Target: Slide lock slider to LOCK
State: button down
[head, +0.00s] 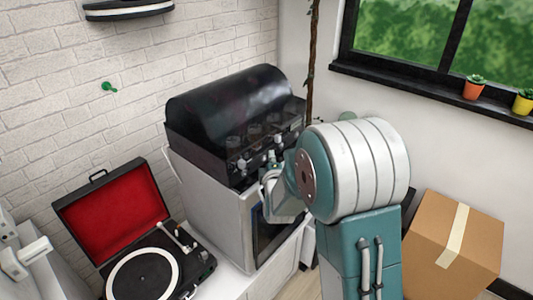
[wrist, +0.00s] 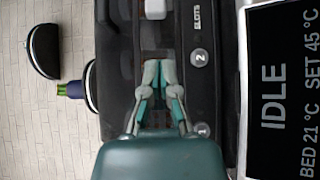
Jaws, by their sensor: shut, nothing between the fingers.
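The machine (head: 215,190) has a dark glossy hood (head: 225,105) and a black front panel; the panel (wrist: 208,100) also shows in the wrist view. My gripper (wrist: 160,70) is shut and empty, its fingertips together over the dark panel strip. It also shows in the head view (head: 268,180) at the machine's front. A small white block (wrist: 155,9) sits on the panel above the fingertips in the wrist view; it may be the lock slider. A reddish patch shows just past the fingertips. I cannot read any LOCK label.
A screen (wrist: 282,90) reads IDLE, BED 21 °C, SET 45 °C. A round button marked 2 (wrist: 199,58) is right of the fingertips. An open record player (head: 145,275) stands left of the machine. A cardboard box (head: 455,240) is at right. Plant pots stand on the windowsill (head: 430,95).

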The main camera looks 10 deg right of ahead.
jog(key=s+a, duration=0.1)
jog(key=s, duration=0.1)
jog(key=s+a, duration=0.1)
jog(key=s, duration=0.1)
jog(key=s+a, duration=0.1)
jog(key=s, duration=0.1)
jog(key=shift+s, duration=0.2)
jog(key=s+r+m+g+y, duration=0.1)
jog(key=s+m+g, duration=0.3)
jog(key=s, duration=0.5)
jog(key=s+r+m+g+y, duration=0.1)
jog(key=s+r+m+g, duration=0.3)
jog(key=s, duration=0.6)
jog(key=s+r+m+g, duration=0.2)
jog(key=s+m+g, duration=0.2)
jog(key=s+m, duration=0.4)
jog(key=shift+s+r+y, duration=0.25)
jog(key=shift+s+y, duration=0.15)
jog(key=shift+s, duration=0.7)
